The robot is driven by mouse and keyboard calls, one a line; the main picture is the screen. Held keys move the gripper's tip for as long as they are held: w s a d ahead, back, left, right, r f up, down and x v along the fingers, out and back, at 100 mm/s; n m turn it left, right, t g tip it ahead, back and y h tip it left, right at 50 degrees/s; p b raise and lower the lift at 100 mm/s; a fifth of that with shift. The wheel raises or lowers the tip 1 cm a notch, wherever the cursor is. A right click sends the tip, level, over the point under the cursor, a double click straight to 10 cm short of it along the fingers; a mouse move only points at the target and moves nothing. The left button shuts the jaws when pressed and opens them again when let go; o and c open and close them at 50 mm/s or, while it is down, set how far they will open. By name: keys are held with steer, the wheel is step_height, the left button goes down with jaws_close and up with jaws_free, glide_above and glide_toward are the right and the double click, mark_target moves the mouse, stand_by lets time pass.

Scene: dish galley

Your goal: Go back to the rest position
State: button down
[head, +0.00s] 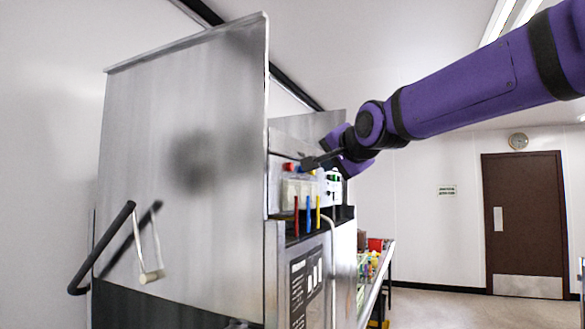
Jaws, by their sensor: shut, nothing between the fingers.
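My arm reaches in from the upper right, and my gripper (310,162) is at its end near the middle of the view. Its dark fingers point left and are together, with nothing seen between them. They are in front of or close to the control panel of a steel dishwashing machine (185,140). Part of the panel is hidden behind the gripper; I cannot tell whether they touch.
The machine's large steel front has a black bar handle (100,250) at lower left. A red button (288,167) and coloured handles show near the gripper. A table (375,285) with small items stands beyond. Open floor (440,310) leads to a brown door (523,220).

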steer(key=shift+d, duration=0.1)
stand_by(0.4)
steer(key=s+d+f+n+g+h, duration=0.4)
steer(key=s+d+f+h, duration=0.2)
steer(key=s+d+f, duration=1.05)
steer(key=s+d+f+n+g, duration=0.1)
steer(key=s+d+f+g, duration=0.1)
steer(key=s+d+f, duration=0.3)
steer(key=s+d+f+n+g, duration=0.1)
steer(key=s+d+f, duration=0.4)
steer(key=s, duration=0.7)
step_height(320, 180, down, 2)
steer(key=shift+d+g+h, duration=0.25)
steer(key=shift+g+h, duration=0.15)
steer(key=shift+g, duration=0.4)
